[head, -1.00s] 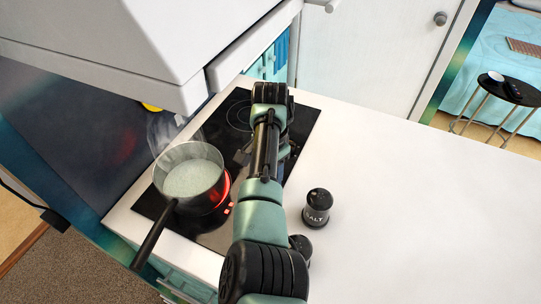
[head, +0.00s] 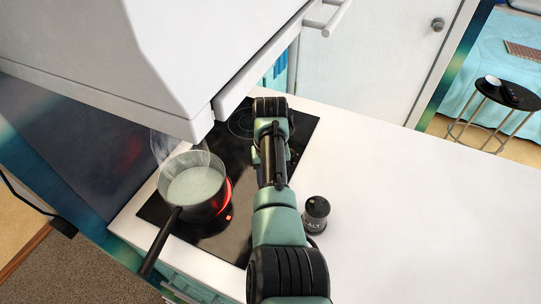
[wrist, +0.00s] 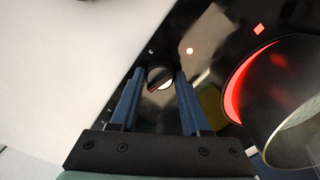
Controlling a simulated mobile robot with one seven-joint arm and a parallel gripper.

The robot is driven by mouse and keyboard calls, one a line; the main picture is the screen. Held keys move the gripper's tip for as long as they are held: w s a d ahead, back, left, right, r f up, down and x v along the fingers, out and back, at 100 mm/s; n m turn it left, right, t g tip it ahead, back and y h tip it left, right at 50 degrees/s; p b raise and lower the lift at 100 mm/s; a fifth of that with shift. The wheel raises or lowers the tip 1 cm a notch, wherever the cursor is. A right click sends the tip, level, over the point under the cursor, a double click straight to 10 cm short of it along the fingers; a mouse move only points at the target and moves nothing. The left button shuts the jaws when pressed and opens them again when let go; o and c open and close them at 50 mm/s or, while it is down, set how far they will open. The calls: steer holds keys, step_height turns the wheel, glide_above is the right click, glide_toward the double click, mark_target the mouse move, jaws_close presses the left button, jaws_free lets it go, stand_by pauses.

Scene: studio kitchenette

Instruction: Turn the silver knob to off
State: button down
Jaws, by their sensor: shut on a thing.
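The silver knob (wrist: 165,84) sits on the black hob (wrist: 205,25) and has a small red mark at its lower left side. My gripper (wrist: 160,73) has its two blue fingers on either side of the knob and is shut on it. In the head view, my arm hides the gripper and the knob. A burner glows red at the right in the wrist view, with red indicator lights near it.
A pot (head: 193,189) of pale liquid steams on the glowing burner, its black handle (head: 161,243) pointing to the front. A salt shaker (head: 316,212) stands right of my arm. The white counter (head: 410,200) is clear farther right. A white hood (head: 170,60) hangs above.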

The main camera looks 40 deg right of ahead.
steer(key=n, duration=0.4)
steer(key=shift+n, duration=0.3)
steer(key=n+p, duration=0.1)
steer(key=n, duration=0.9)
steer(key=shift+n, duration=0.4)
steer(key=shift+r+n, duration=0.1)
steer(key=shift+n, duration=2.4)
steer(key=shift+w, duration=0.1)
steer(key=shift+c, duration=1.8)
jaws_free()
